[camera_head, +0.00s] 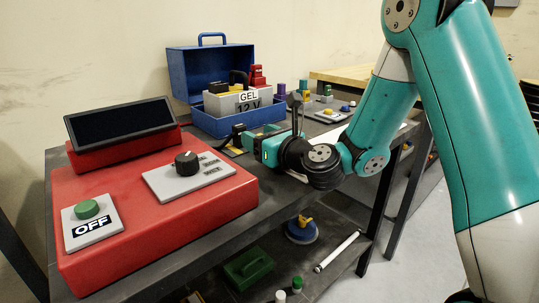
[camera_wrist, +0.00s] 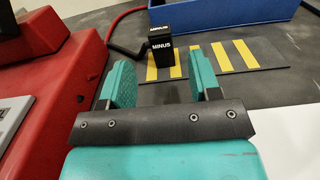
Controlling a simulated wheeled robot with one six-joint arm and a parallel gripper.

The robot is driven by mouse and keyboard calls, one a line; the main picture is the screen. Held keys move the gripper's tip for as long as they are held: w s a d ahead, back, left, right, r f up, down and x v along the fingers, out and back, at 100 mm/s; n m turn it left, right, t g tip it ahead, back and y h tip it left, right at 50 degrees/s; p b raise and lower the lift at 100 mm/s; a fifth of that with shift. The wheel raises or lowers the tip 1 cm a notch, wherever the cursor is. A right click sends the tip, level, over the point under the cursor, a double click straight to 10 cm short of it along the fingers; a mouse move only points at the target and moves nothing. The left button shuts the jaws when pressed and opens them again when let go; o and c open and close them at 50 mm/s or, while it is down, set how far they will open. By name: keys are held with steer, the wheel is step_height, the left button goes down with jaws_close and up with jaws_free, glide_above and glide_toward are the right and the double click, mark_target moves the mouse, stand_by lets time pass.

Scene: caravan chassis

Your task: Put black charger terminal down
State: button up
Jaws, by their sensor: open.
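The black charger terminal (camera_wrist: 161,47), a block labelled MINUS, stands upright on the yellow-and-black striped mat (camera_wrist: 222,57) in the wrist view. It stands at the mat's left part with a dark cable running from its left side. My gripper (camera_wrist: 163,72) is open, with its two teal fingers apart and nothing held between them. The terminal is just ahead of the fingertips, roughly in line with the gap; no finger visibly touches it. In the head view my gripper (camera_head: 252,143) is low over the table, and the terminal (camera_head: 238,130) shows small just beyond it.
The red charger (camera_head: 215,205) with a dial and OFF button fills the table's left. Behind stands an open blue case (camera_head: 215,124) with a battery labelled GEL 12 V (camera_head: 240,102). A red cable (camera_wrist: 125,17) runs toward the back in the wrist view.

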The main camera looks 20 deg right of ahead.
steer(key=shift+b+v, duration=0.65)
steer(key=shift+v, duration=1.3)
